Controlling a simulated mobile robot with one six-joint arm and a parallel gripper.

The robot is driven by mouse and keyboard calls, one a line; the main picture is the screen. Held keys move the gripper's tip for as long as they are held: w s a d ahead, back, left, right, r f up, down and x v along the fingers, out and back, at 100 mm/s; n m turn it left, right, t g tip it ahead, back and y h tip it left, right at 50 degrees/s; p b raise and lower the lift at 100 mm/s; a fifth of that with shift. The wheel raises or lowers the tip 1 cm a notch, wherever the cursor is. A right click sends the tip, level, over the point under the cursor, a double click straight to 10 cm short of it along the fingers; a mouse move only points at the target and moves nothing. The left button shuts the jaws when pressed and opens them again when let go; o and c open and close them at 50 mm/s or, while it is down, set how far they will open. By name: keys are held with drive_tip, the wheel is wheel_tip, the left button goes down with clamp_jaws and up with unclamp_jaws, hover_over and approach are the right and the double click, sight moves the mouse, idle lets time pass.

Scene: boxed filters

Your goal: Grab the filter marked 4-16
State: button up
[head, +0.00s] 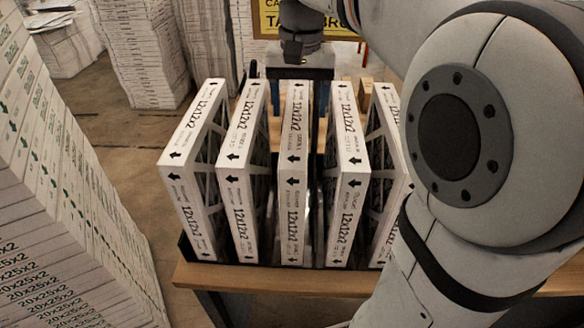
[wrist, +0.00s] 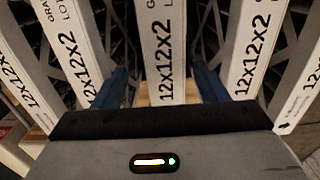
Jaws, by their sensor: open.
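Several white-framed 12x12x2 filters stand upright in a row in a dark tray (head: 262,266) on a wooden table. I cannot read a 4-16 mark on any of them, so I cannot tell which one it is. My gripper (head: 298,106) is open at the far side of the row, behind the middle filter (head: 293,190). In the wrist view, the blue fingers of my gripper (wrist: 161,74) are on either side of the middle filter (wrist: 163,35), apart from it. Its far end is partly hidden by the gripper.
The neighbouring filters (head: 239,170) and (head: 348,170) stand close on both sides, with narrow gaps. Tall stacks of boxed filters (head: 60,200) rise at the left. A yellow sign (head: 268,18) is behind. My arm covers the right side of the head view.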

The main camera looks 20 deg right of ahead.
wheel_tip(320, 180, down, 8)
drive_tip(key=shift+s+a, duration=0.15)
drive_tip(key=shift+a, duration=0.2)
drive_tip(key=shift+r, duration=0.1)
drive_tip(key=c, duration=1.4)
